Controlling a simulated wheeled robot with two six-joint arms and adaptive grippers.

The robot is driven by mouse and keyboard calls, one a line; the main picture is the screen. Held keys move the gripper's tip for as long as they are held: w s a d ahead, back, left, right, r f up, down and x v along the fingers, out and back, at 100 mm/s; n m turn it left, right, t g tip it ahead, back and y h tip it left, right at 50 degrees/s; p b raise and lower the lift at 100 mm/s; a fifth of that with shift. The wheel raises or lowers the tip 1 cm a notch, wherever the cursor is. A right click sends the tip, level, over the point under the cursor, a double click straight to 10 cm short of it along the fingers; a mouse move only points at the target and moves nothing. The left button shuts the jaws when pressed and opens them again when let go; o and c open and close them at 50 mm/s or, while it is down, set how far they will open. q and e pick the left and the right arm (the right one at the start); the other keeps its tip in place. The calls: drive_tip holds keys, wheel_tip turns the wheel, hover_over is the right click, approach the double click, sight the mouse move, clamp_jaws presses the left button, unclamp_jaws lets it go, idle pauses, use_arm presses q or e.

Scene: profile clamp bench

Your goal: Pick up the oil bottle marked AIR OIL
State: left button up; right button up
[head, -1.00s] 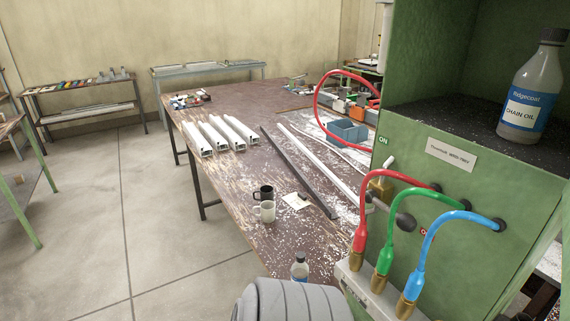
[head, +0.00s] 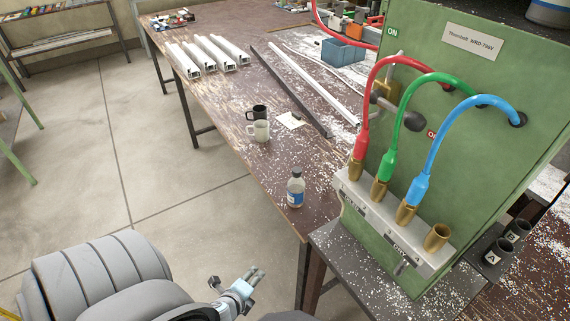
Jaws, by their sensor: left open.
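A small clear bottle (head: 295,190) with a dark cap and a blue and white label stands upright on the near edge of the brown bench. Its label is too small to read. A second bottle (head: 549,13) on the green cabinet's shelf shows only its lower part at the top right edge; its marking, CHAIN OIL, is out of view now. My left gripper (head: 250,278) is open and empty at the bottom, in front of the bench edge, below and left of the small bottle and apart from it. My right gripper is not in view.
The green cabinet (head: 455,110), with coloured hoses and a grey fitting block (head: 390,222), rises close on the right. White profiles (head: 208,55) lie farther back.

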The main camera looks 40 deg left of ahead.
use_arm(q)
drive_tip(key=w+r+m+t+b, duration=0.1)
drive_tip(key=w+r+m+t, duration=0.3)
drive_tip(key=w+r+m, duration=0.45)
drive_tip(key=m+t+b, duration=0.1)
drive_tip(key=m+t, duration=0.4)
drive_tip(key=m, duration=0.2)
approach(295, 177)
drive_tip(key=shift+y, duration=0.5)
drive_tip(key=x, duration=0.3)
drive_tip(key=p+x, duration=0.1)
drive_tip(key=x, duration=0.2)
drive_tip(key=p+x, duration=0.1)
drive_tip(key=x, duration=0.3)
drive_tip(key=shift+w+d+r, duration=0.15)
drive_tip(key=shift+d+r, duration=0.1)
drive_tip(key=shift+r, duration=0.1)
drive_tip(key=shift+w+a+f, duration=0.1)
drive_tip(key=shift+w+f, duration=0.05)
drive_tip(key=shift+w, duration=0.15)
drive_tip(key=shift+c, duration=0.2)
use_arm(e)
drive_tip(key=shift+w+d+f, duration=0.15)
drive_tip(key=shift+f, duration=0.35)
use_arm(q)
clamp_jaws()
